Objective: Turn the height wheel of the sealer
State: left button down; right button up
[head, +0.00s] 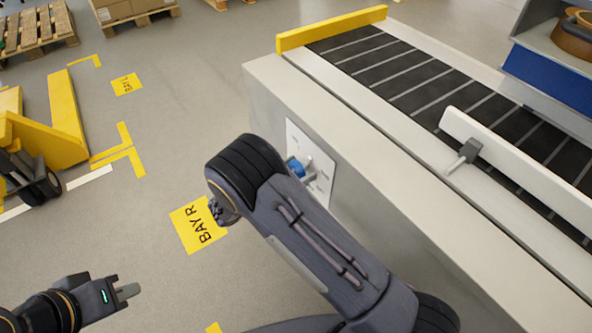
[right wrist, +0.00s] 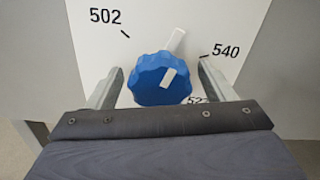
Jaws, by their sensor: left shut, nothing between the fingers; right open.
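The blue height wheel (right wrist: 150,83) has a scalloped rim and a white pointer bar tilted up to the right, between the marks 502 and 540. It sits on a white scale plate (right wrist: 215,28) on the sealer's side. In the head view the wheel (head: 295,167) shows partly past my right arm, on the plate (head: 322,172). My right gripper (right wrist: 160,68) is open, with one finger on each side of the wheel; I cannot tell whether they touch it. My left gripper (head: 128,291) is shut and empty, low over the floor.
The sealer's pale body (head: 275,92) carries a dark conveyor belt (head: 385,62) with a yellow end bar (head: 330,28) and a white side guide (head: 520,155). A yellow pallet truck (head: 60,120) and pallets (head: 38,27) stand at left. Open floor with yellow markings lies between.

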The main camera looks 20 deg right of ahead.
jog(key=c, duration=1)
jog(key=shift+m, duration=0.3)
